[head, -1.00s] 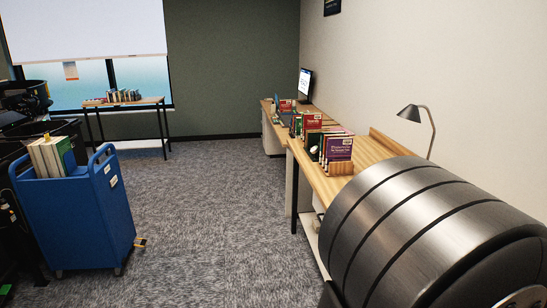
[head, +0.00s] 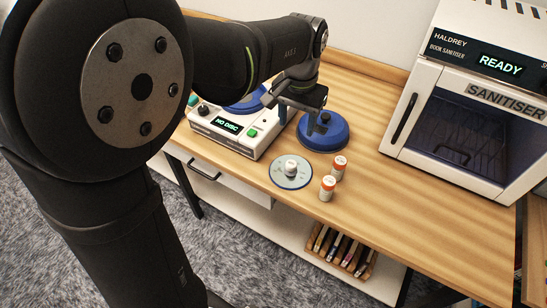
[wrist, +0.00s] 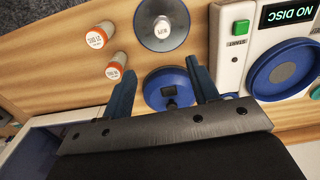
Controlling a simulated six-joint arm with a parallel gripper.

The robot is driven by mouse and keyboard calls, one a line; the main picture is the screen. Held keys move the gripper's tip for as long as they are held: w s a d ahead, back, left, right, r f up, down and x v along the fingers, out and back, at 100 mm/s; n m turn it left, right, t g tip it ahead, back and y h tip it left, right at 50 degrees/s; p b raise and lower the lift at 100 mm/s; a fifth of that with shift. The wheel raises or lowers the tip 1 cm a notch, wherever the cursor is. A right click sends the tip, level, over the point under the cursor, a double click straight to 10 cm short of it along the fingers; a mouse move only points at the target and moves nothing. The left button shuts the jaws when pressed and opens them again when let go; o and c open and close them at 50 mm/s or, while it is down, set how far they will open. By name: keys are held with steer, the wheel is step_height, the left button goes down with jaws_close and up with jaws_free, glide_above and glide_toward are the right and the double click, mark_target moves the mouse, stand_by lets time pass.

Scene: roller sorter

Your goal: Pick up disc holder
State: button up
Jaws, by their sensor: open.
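A round blue piece with a dark knob (head: 324,137) lies on the wooden table; I take it for the disc holder. It also shows in the wrist view (wrist: 160,80). My gripper (head: 298,112) is open above it, with nothing held. In the wrist view my fingers (wrist: 160,72) stand apart, one on each side of it in the picture; the height between them is unclear. Beside it a flat grey disc (head: 283,181) lies on the table with a white cap-like piece (head: 291,167) at its centre.
A white machine (head: 237,137) reading "NO DISC", with a round blue recess (wrist: 283,70), stands close by. Two orange-and-white vials (head: 333,178) stand near the disc. A white sanitiser cabinet (head: 428,85) is at right. Bare table lies between vials and cabinet.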

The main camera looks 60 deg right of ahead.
steer(key=a+n+h, duration=0.1)
steer(key=a+n, duration=0.1)
steer(key=n, duration=0.2)
glide_above(291, 163)
steer(key=f, duration=1.1)
steer(key=shift+s+a+f, duration=0.25)
steer(key=shift+s+a, duration=0.1)
steer(key=shift+w+d+f, duration=0.15)
steer(key=shift+d+f, duration=0.05)
steer(key=shift+f, duration=1.15)
steer(key=shift+w+d+f, duration=0.15)
steer(key=shift+f, duration=1.15)
steer(key=c, duration=1.1)
steer(key=shift+o, duration=0.2)
